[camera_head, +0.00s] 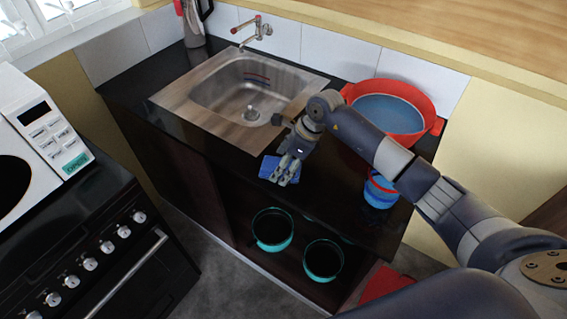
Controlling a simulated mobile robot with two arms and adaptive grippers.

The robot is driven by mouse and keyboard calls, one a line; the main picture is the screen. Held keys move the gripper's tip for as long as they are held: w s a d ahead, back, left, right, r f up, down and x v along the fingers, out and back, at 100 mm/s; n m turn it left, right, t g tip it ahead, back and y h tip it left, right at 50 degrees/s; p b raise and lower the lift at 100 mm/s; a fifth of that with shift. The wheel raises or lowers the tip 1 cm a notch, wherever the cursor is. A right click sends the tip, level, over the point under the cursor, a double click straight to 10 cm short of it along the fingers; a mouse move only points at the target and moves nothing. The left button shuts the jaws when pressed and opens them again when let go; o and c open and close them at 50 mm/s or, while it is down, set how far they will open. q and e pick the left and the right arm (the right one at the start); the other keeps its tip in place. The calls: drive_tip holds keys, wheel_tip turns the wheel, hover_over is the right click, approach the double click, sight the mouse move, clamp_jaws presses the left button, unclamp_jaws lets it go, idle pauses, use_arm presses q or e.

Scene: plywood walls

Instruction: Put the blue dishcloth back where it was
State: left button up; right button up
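The blue dishcloth (267,166) lies at the front edge of the black counter, in front of the sink (250,92). My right gripper (285,178) reaches in from the right and points down over the cloth, covering its middle; blue shows on both sides of the fingers. The fingertips are small and close together at the cloth, and I cannot tell whether they grip it or only touch or hover over it. My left gripper is out of view.
A red basin (432,127) and a blue cup-like container (380,190) stand on the counter's right. A tap (255,32) and kettle (194,22) are at the back. Two teal pots (272,229) sit on the shelf below. A stove (95,262) is at left.

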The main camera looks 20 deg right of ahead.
drive_tip(key=b+v, duration=0.2)
drive_tip(key=v, duration=1)
drive_tip(key=shift+b, duration=0.4)
drive_tip(key=shift+f, duration=0.15)
